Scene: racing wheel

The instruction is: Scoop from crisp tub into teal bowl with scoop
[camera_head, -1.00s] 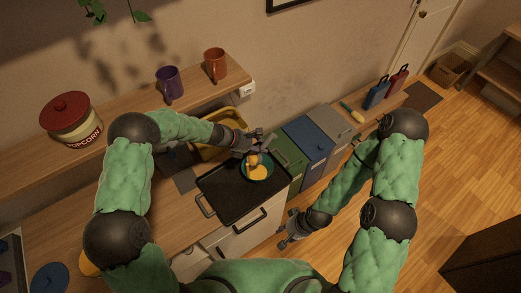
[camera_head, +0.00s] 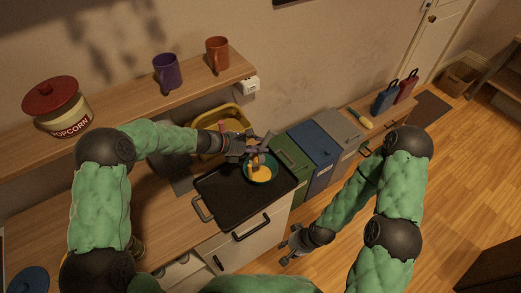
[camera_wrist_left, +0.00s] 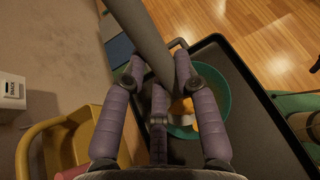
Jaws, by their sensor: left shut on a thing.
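The teal bowl (camera_head: 273,178) stands on a black tray, with yellow-orange pieces inside. It also shows in the left wrist view (camera_wrist_left: 222,88), partly behind my fingers. My left gripper (camera_head: 262,146) is above the bowl, shut on the scoop. The scoop's grey handle (camera_wrist_left: 141,38) slants between the fingers in the left wrist view; its lower end is mostly hidden. A yellow tub (camera_head: 207,146), probably the crisp tub, stands behind my left wrist, with something reddish in it. It shows at lower left in the wrist view (camera_wrist_left: 37,140). My right gripper (camera_head: 290,245) is open and empty, low before the cabinets.
The black tray (camera_head: 225,205) has raised handles and lies on the counter. Green, blue and grey bins (camera_head: 318,148) stand right of it. A shelf above holds a popcorn jar (camera_head: 58,107) and two mugs (camera_head: 167,73). The wooden floor at right is open.

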